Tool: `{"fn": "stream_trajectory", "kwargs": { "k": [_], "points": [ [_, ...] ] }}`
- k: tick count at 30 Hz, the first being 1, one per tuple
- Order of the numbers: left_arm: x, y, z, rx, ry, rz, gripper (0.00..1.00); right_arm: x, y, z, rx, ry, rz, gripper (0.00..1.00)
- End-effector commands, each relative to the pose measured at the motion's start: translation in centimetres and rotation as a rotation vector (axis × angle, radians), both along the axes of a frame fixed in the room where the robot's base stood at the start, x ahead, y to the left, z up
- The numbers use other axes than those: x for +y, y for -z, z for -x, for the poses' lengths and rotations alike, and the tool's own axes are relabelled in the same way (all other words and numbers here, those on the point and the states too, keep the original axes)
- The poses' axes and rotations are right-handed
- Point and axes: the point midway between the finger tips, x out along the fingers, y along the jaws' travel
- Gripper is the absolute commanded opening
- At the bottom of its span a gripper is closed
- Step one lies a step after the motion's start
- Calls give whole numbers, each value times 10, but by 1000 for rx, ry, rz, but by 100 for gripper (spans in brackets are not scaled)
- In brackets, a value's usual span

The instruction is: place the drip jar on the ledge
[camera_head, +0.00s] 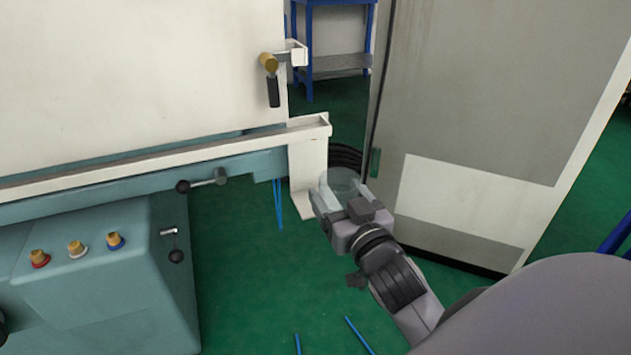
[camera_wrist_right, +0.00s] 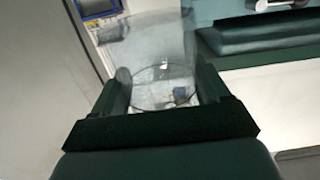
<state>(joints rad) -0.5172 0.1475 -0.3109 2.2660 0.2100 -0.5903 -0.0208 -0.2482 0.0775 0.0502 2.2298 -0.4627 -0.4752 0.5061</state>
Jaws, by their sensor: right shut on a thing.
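The drip jar (camera_head: 342,180) is a clear, see-through glass vessel. My right gripper (camera_head: 332,194) is shut on it, holding it in the air near the end of the machine. In the right wrist view the jar (camera_wrist_right: 150,52) stands between the two dark fingers of the gripper (camera_wrist_right: 164,88), with its round rim or base showing as a thin ring. The ledge (camera_head: 190,156) looks to be the long cream strip along the machine's front; its right end is above and left of the jar, apart from it. My left gripper is not in view.
A tall grey cabinet (camera_head: 470,100) stands close to the right of my gripper. A teal control box (camera_head: 100,285) with knobs is at the lower left. A black-handled lever (camera_head: 272,88) sticks out above the ledge's right end. Green floor (camera_head: 260,300) lies open below.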

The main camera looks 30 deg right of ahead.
Motion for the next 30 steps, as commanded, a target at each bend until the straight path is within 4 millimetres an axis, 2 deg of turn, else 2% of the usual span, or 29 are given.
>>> {"fn": "stream_trajectory", "kwargs": {
  "k": [3, 15, 18, 23, 28, 30],
  "points": [
    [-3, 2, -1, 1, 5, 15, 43, -5, 0, -24, -4, -1, 3, 43],
    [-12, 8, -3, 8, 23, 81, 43, -23, 1, -96, -2, -1, 1, 43],
    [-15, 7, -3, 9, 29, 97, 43, -25, 1, -106, -1, -1, 0, 43],
    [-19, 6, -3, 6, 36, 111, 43, -27, 4, -111, 1, -1, -1, 43],
    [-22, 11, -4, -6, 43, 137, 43, -26, 27, -110, 3, -1, 0, 43],
    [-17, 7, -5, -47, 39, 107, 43, -26, 35, -110, 1, -1, 1, 43]
  ]
}}
